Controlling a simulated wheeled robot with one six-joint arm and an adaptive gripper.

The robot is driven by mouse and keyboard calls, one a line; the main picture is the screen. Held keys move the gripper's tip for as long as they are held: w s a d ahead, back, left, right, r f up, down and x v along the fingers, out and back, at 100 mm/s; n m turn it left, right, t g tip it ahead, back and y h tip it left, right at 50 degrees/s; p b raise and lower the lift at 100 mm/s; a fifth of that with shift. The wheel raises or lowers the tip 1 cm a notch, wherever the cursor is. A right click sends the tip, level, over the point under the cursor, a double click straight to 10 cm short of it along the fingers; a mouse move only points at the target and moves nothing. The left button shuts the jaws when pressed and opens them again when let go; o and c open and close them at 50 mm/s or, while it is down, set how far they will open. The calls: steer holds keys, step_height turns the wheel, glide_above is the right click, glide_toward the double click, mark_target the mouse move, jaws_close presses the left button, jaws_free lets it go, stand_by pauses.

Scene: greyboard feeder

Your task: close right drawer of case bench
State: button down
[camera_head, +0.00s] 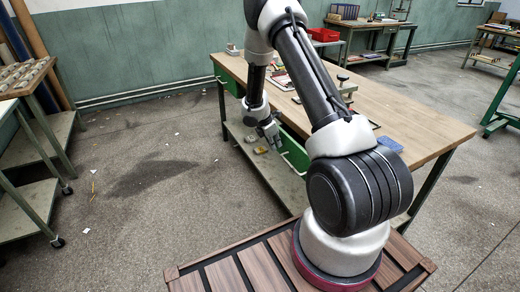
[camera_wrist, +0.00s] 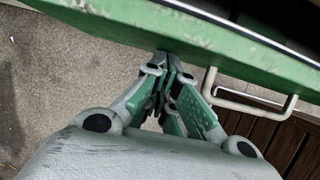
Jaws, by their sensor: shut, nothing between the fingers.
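The case bench (camera_head: 400,120) has a wooden top and green drawers along its near long side. The right drawer (camera_head: 293,152) is green with a pale bar handle and appears to stand out from under the top; my arm hides part of it. In the wrist view its green front (camera_wrist: 130,22) crosses the top of the picture, with the handle (camera_wrist: 250,105) to the right of my fingers. My gripper (camera_head: 272,136) is shut and empty in front of the drawer. In the wrist view the fingertips (camera_wrist: 168,62) meet the front's edge; I cannot tell whether they touch.
The left drawer (camera_head: 229,83) sits near the bench's far end. A lower shelf (camera_head: 243,132) carries small items. A red bin (camera_head: 323,34) stands behind the bench. A wheeled table (camera_head: 35,120) is at the left. The floor (camera_head: 150,150) between is mostly clear.

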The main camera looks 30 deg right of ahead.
steer(key=shift+d, duration=2.65)
glide_toward(285, 141)
steer(key=w+a+f, duration=0.2)
steer(key=shift+w+a, duration=0.25)
steer(key=shift+w, duration=0.05)
